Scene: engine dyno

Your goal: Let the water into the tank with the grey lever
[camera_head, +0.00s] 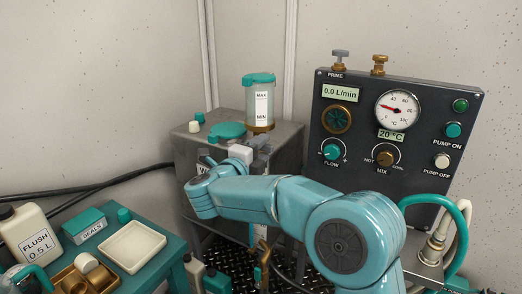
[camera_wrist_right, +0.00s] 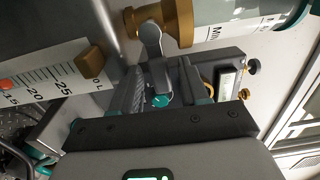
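The grey lever (camera_wrist_right: 151,45) hangs from a brass valve (camera_wrist_right: 178,22) in the right wrist view. The valve sits under the clear cylinder with MAX and MIN marks (camera_head: 260,103). My right gripper (camera_wrist_right: 163,88) is at the lever. Its fingers stand apart, with the lever's lower end reaching between them; I cannot tell whether either finger touches it. In the head view my right gripper (camera_head: 250,150) is just below the valve and my arm hides part of it. The metal tank (camera_head: 290,150) stands behind. My left gripper is not in view.
A litre scale (camera_wrist_right: 45,80) with a red mark shows beside the gripper. The control panel (camera_head: 350,158) with knobs and gauge stands at right. At lower left, a teal table (camera_head: 165,262) carries a flush bottle (camera_head: 30,235), seals box (camera_head: 85,226) and tray (camera_head: 133,246).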

